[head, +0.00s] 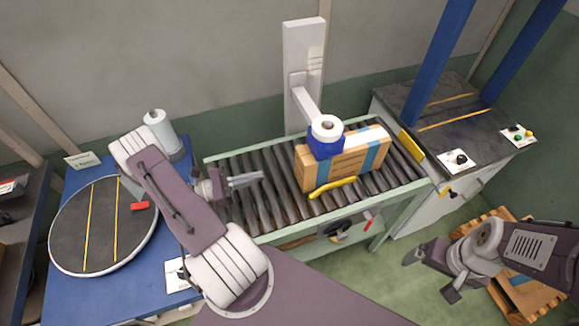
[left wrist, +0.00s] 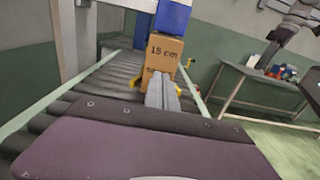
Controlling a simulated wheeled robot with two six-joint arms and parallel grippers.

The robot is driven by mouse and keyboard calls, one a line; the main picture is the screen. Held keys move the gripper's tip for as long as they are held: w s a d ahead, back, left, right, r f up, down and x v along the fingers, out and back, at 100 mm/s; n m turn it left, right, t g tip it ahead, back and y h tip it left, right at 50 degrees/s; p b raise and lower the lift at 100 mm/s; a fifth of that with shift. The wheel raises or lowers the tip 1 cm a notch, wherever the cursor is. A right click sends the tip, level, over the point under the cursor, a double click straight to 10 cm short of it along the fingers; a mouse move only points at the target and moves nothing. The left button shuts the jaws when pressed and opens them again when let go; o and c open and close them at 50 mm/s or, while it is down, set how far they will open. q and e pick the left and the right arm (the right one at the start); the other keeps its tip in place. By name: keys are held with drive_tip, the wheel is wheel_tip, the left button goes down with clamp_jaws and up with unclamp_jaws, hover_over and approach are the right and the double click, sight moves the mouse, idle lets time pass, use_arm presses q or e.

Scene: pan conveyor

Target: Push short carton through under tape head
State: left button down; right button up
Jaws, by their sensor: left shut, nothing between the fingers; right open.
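The short carton (head: 341,166), brown with blue stripes, sits on the roller conveyor under the blue tape head (head: 325,138). In the left wrist view its near end face (left wrist: 162,54) reads "15 cm", and the tape head (left wrist: 173,15) is above it. My left gripper (head: 262,176) is shut and empty over the rollers, left of the carton, pointing at that end. In the left wrist view its fingers (left wrist: 162,92) overlap the carton's lower face; I cannot tell whether they touch it. My right gripper (head: 428,272) is open and empty, in front of the conveyor at the right.
The roller conveyor (head: 245,209) has pale green rails, with a yellow guide (head: 333,187) beside the carton. A dark-topped machine with blue posts (head: 440,110) stands beyond the right end. A blue table (head: 75,292) with a round turntable (head: 104,224) is at left. A wooden pallet (head: 545,300) lies lower right.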

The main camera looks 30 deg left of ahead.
sight(299, 165)
use_arm(q)
drive_tip(key=p+x, duration=0.1)
drive_tip(key=x, duration=1)
drive_tip(key=shift+d, duration=0.1)
